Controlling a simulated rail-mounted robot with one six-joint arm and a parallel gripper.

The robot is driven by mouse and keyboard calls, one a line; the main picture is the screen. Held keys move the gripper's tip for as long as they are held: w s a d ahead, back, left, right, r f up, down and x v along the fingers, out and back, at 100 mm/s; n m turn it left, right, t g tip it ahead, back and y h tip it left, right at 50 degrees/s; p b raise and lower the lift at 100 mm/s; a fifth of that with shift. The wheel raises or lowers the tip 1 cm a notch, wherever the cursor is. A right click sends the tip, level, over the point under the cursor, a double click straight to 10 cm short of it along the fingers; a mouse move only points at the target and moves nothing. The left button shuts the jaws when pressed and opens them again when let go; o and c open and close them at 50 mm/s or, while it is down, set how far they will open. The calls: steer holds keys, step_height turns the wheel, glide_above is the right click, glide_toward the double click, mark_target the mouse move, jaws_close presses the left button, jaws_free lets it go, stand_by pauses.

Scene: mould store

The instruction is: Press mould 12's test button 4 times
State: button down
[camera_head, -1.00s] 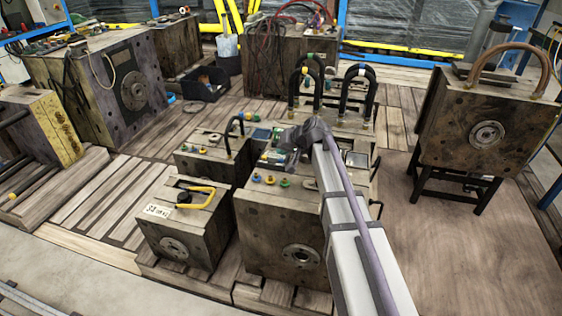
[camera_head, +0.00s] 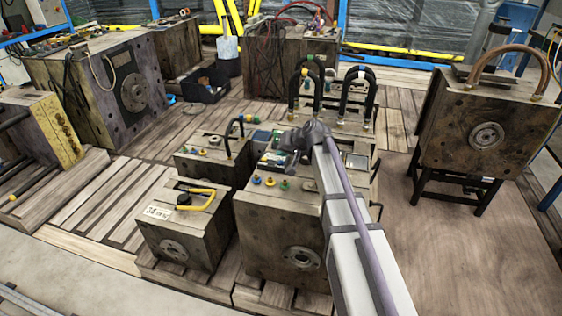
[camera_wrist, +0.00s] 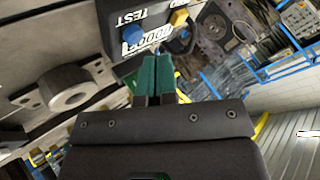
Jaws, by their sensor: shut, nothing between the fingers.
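In the wrist view my gripper (camera_wrist: 157,76) has its two green fingertips together, with nothing between them. Just beyond the tips is a dark panel (camera_wrist: 114,30) with an upside-down TEST label. A blue button (camera_wrist: 132,34) sits beside that label, slightly left of the fingertips. A yellow button (camera_wrist: 180,18) is to the right. A white counter strip with zeros (camera_wrist: 150,41) lies just past the tips, partly hidden. In the head view my gripper (camera_head: 275,160) is over the middle mould block (camera_head: 268,222), partly hidden by my wrist. No number 12 is readable.
Blue, yellow and green knobs (camera_head: 270,182) stand on the middle block's top. Black hose loops (camera_head: 357,95) rise behind. A mould on a stand (camera_head: 485,125) is at right, with bare floor in front.

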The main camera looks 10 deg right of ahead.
mark_target(282, 161)
stand_by(0.7)
steer(key=shift+f+b, duration=0.45)
steer(key=shift+f+b, duration=0.4)
steer(key=shift+b, duration=0.05)
stand_by(0.4)
steer(key=shift+r+p, duration=0.85)
steer(key=shift+p, duration=0.05)
step_height(282, 161, up, 5)
steer(key=p, duration=0.5)
steer(key=shift+r, duration=0.1)
stand_by(0.5)
